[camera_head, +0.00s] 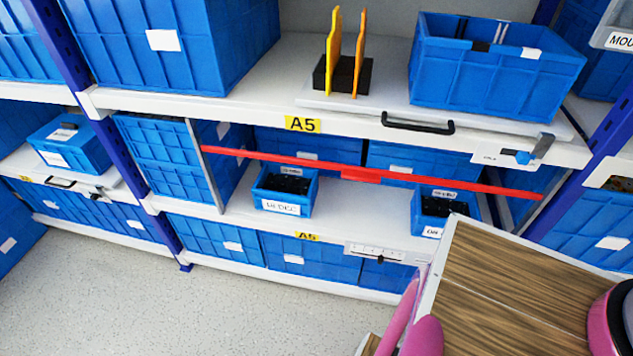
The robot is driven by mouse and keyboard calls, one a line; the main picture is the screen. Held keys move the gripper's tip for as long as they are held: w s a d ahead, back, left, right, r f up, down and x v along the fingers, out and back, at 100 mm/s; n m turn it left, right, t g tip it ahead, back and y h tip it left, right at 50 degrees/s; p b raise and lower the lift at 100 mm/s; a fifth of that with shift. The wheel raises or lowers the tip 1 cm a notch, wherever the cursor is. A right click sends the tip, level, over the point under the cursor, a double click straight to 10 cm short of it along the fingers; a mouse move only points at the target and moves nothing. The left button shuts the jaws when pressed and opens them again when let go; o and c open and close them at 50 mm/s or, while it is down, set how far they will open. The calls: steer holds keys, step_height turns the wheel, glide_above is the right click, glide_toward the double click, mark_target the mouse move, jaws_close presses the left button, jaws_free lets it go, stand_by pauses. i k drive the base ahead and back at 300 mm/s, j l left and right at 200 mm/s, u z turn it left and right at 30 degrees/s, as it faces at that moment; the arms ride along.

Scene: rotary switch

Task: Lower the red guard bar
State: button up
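The red guard bar (300,164) runs across the front of the middle shelf bay under the upper A5 label. It slopes gently down from left to right in the picture, with a thicker red block (362,176) near its middle. It passes in front of the blue bins behind it, above the level of the shelf's front edge. Its left end is near a grey upright strip (206,165) and its right end is near the blue rack post.
Small labelled blue bins (285,192) and (437,209) stand on the middle shelf. A black handle (418,125) and a blue knob (523,157) sit on the upper shelf front. A wood-topped surface (510,290) fills the lower right. Speckled floor (220,315) is clear at lower left.

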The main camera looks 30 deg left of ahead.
mark_target(359, 173)
steer(key=u, duration=1.3)
